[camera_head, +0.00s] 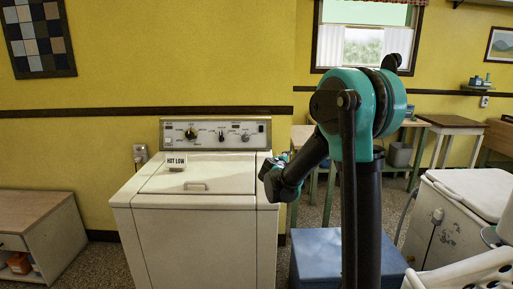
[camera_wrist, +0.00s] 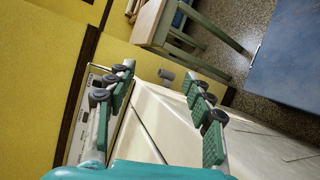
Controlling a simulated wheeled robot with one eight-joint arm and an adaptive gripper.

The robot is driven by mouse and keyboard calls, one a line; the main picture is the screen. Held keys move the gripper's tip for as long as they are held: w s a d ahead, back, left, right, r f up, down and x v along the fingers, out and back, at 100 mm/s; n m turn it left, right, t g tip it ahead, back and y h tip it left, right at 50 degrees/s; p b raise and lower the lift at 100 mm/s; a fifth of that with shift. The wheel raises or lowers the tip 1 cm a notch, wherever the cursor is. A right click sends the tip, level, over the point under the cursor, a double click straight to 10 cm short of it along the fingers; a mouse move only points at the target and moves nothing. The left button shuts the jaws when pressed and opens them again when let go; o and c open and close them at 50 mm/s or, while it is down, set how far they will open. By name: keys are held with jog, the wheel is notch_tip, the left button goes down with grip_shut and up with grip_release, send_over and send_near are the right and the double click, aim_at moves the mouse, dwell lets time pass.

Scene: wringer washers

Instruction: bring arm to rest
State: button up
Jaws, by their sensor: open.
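My arm rises at the right of the head view and bends left and down. My gripper (camera_head: 270,172) is beside the right end of the white washer (camera_head: 195,187), in front of its control panel (camera_head: 216,133). In the wrist view my gripper (camera_wrist: 160,77) is open, with its two green-padded fingers wide apart and nothing between them. The washer top (camera_wrist: 155,130) shows behind and below the fingers. The washer lid is closed. Whether the gripper touches the washer cannot be told.
A "HOT LOW" sign (camera_head: 175,161) stands on the washer. A blue box (camera_head: 311,255) is right of the washer. A white chest (camera_head: 450,223) and white basket (camera_head: 468,274) are at right. A low cabinet (camera_head: 48,232) is at left, with floor between it and the washer.

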jog(key=s+d+f+m+g+y, duration=0.1)
jog(key=s+d+f+m+g, duration=0.3)
jog(key=s, duration=0.6)
jog(key=s+d+f+m+g, duration=0.2)
jog(key=s+d+f+m, duration=0.35)
jog(key=s, duration=0.45)
jog(key=s+a+f+m+g+y, duration=0.1)
jog(key=s+a+f+m+y, duration=0.1)
jog(key=s, duration=0.8)
jog(key=s+a+f+m+g+y, duration=0.2)
jog(key=s+f+m, duration=0.3)
jog(key=s, duration=0.5)
jog(key=shift+s+a+f+y, duration=0.35)
jog(key=shift+s+f+y, duration=0.05)
jog(key=shift+f, duration=0.55)
